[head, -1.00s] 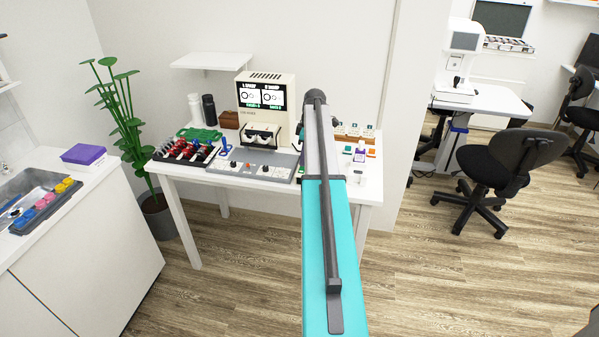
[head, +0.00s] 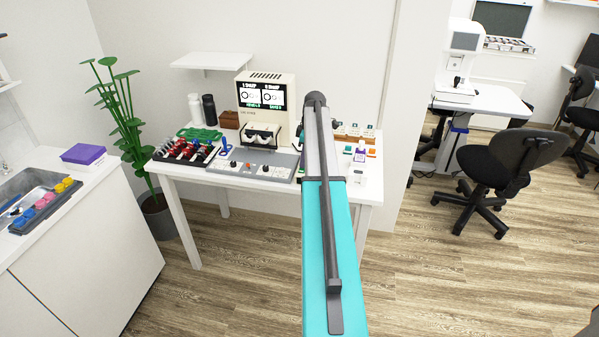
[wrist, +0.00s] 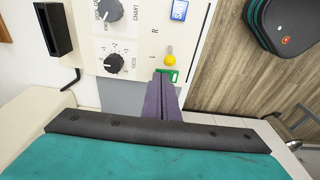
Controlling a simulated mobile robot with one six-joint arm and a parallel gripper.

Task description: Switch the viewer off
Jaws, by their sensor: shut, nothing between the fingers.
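The viewer (head: 246,116) is a cream box at the back of the white table in the head view. Its screen (head: 262,95) is lit, with two round figures and green text. In the wrist view, a cream panel (wrist: 130,40) bears dark knobs, a yellow-tipped lever (wrist: 169,60), a blue-and-white label or button (wrist: 179,10) and a green switch (wrist: 170,76). My gripper (wrist: 163,78) is shut and empty, its dark purple fingertips right at the green switch and partly covering it. I cannot tell whether they touch. In the head view my arm hides the gripper.
A grey control panel (head: 258,165) and a black tray (head: 185,152) of red-handled items stand on the table (head: 180,172). A plant (head: 124,125) is at left. A dark green rounded thing (wrist: 285,22) lies beside the panel in the wrist view.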

